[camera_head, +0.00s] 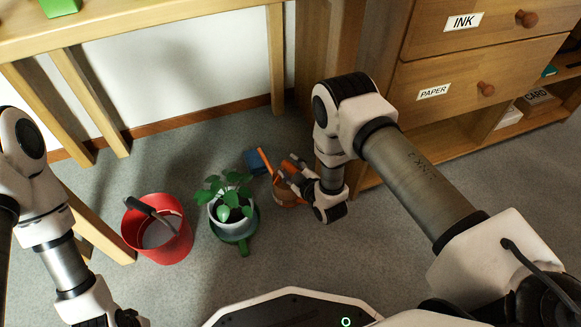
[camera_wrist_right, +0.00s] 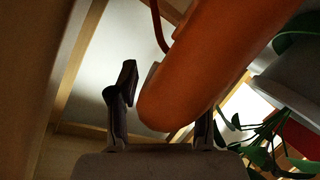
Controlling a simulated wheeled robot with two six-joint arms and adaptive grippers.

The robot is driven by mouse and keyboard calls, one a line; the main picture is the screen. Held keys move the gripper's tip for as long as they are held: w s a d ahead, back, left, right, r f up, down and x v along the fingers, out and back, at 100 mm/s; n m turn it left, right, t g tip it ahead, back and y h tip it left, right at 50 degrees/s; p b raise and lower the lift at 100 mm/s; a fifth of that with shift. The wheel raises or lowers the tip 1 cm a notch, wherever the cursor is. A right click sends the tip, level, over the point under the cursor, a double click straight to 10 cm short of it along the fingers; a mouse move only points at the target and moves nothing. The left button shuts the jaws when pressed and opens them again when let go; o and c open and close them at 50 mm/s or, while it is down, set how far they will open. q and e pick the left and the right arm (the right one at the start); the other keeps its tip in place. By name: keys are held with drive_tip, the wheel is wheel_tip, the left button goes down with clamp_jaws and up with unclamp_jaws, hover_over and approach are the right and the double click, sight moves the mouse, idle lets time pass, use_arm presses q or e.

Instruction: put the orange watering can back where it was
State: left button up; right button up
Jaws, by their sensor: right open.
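The orange watering can (camera_head: 284,196) is low by the floor, just right of the potted plant, with its thin orange spout (camera_head: 265,160) pointing up and left. My right gripper (camera_head: 291,177) reaches down to it and covers part of it. In the right wrist view, the can's orange part (camera_wrist_right: 215,65) fills the space in front of my right gripper (camera_wrist_right: 160,110), with its rounded end between the open fingers. I cannot tell whether the fingers touch it.
A plant in a white pot (camera_head: 228,212) stands in a green holder, close left of the can. A red bucket (camera_head: 158,232) stands further left. A blue object (camera_head: 256,163) lies behind the can. A wooden drawer cabinet (camera_head: 475,75) is at right, a wooden table (camera_head: 150,18) at back left.

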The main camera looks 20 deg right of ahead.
drive_tip(key=shift+r, duration=0.25)
drive_tip(key=s+d+r+m+g+h+p, duration=0.1)
drive_tip(key=s+d+r+m+g+p, duration=0.45)
drive_tip(key=s, duration=1.25)
drive_tip(key=s+d+m+g+h+p, duration=0.15)
drive_tip(key=s+m+g, duration=0.55)
drive_tip(key=s, duration=1)
wheel_tip(320, 180, up, 43)
drive_tip(key=n+g+p, duration=0.1)
drive_tip(key=n+p, duration=0.1)
drive_tip(key=p, duration=4.1)
drive_tip(key=shift+a, duration=0.25)
drive_tip(key=shift+w+f+n+g, duration=0.1)
drive_tip(key=shift+n+g, duration=0.15)
